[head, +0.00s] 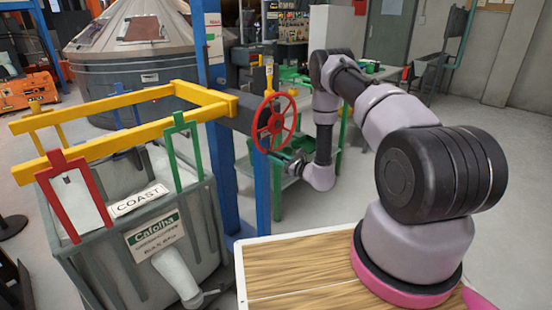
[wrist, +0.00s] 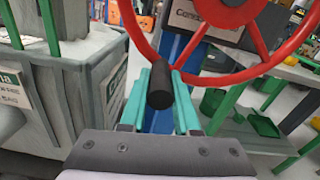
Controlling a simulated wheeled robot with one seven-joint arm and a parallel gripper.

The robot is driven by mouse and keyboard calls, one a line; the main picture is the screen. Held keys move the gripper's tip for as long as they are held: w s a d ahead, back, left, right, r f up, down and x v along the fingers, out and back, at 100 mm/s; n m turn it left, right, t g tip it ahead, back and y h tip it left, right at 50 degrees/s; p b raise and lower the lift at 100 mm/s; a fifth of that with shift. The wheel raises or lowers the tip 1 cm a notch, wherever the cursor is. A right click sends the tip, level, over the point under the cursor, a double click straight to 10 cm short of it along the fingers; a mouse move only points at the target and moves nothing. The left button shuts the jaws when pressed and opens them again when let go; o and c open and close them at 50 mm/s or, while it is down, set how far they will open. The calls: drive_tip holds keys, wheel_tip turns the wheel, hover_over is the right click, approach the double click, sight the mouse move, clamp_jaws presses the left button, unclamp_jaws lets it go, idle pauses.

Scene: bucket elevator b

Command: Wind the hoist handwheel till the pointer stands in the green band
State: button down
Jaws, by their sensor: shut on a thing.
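The red handwheel (head: 262,122) stands upright on the side of a dark housing on the blue post. Its rim and spokes fill the top of the wrist view (wrist: 208,33). My gripper (head: 290,163) is just below the wheel in the head view. In the wrist view its teal fingers (wrist: 160,100) are shut on the wheel's black handle (wrist: 160,88), at the lower part of the rim. I cannot make out a pointer or a green band in either view.
A yellow frame (head: 98,150) with red and green brackets reaches left over a grey bin (head: 95,250). The blue post (head: 262,195) stands behind the wheel. A green workbench (head: 345,135) is behind my arm. A wood-topped surface (head: 300,265) is in front.

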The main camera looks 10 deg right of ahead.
drive_tip(key=shift+w+d+r, duration=0.2)
drive_tip(key=shift+w+d, duration=0.3)
drive_tip(key=shift+d, duration=0.15)
drive_tip(key=w+d+n, duration=0.6)
drive_tip(key=d+n, duration=0.3)
drive_tip(key=n, duration=0.2)
drive_tip(key=w+d+r+n, duration=0.2)
drive_tip(key=r+n, duration=0.3)
drive_tip(key=w+d+r+n, duration=0.2)
drive_tip(key=r+n, duration=0.3)
drive_tip(key=r, duration=0.1)
drive_tip(key=shift+d+n, duration=0.25)
drive_tip(key=shift+n, duration=0.15)
drive_tip(key=shift+s+a, duration=0.1)
drive_tip(key=c, duration=0.7)
unclamp_jaws()
drive_tip(key=shift+o, duration=0.2)
